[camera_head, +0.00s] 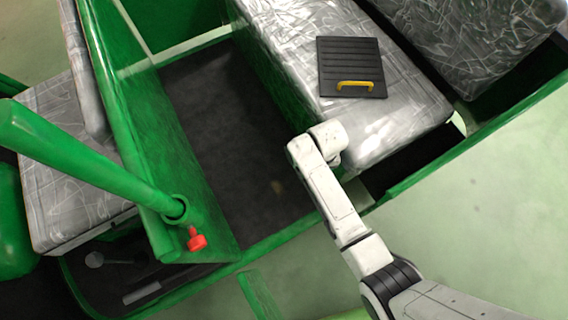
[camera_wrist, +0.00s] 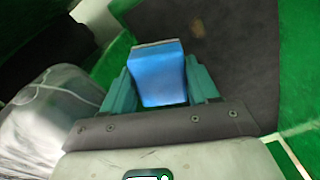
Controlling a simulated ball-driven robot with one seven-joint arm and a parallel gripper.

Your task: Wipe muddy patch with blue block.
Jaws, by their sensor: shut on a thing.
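In the wrist view, my gripper (camera_wrist: 160,88) is shut on a blue block (camera_wrist: 160,80), with a teal finger on each side of it. The block points down toward the dark floor mat. A faint brownish muddy patch (camera_wrist: 198,28) shows on the dark mat, above and right of the block in the picture and apart from it. The patch also shows faintly in the head view (camera_head: 277,187), on the rickshaw floor left of my arm. In the head view my gripper and the block are hidden behind my arm.
The dark floor (camera_head: 215,120) lies between green rickshaw walls. A silver-covered seat (camera_head: 300,50) at right carries a black ridged panel with a yellow handle (camera_head: 352,68). A green bar (camera_head: 90,160) and a red knob (camera_head: 196,240) stand at left. The middle floor is clear.

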